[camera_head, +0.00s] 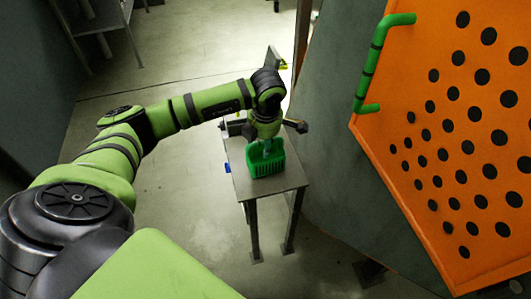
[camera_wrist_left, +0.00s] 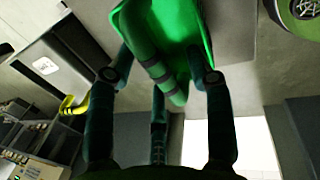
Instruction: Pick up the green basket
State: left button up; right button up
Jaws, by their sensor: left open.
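The green basket (camera_head: 268,165) stands on a small grey table (camera_head: 287,180) in the head view. My left gripper (camera_head: 265,143) is directly above and partly in front of it, pointing down, and hides its upper part. In the left wrist view the basket (camera_wrist_left: 190,25) fills the top middle, and its green handle with dark bands (camera_wrist_left: 155,68) passes between the spread fingers of my left gripper (camera_wrist_left: 160,75). The gripper is open around the handle. I cannot tell whether any finger touches it. My right gripper is in neither view.
An orange panel with black holes (camera_head: 455,130) and a green handle (camera_head: 371,62) stands close on the right. A grey shelf (camera_head: 100,22) is at the back left. The floor (camera_head: 180,210) left of the table is clear.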

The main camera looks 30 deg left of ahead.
pick_arm(q)
grip_shut()
dwell(0.3)
notch_tip(320, 180, up, 10)
jog(key=shift+r, duration=0.1)
dwell(0.4)
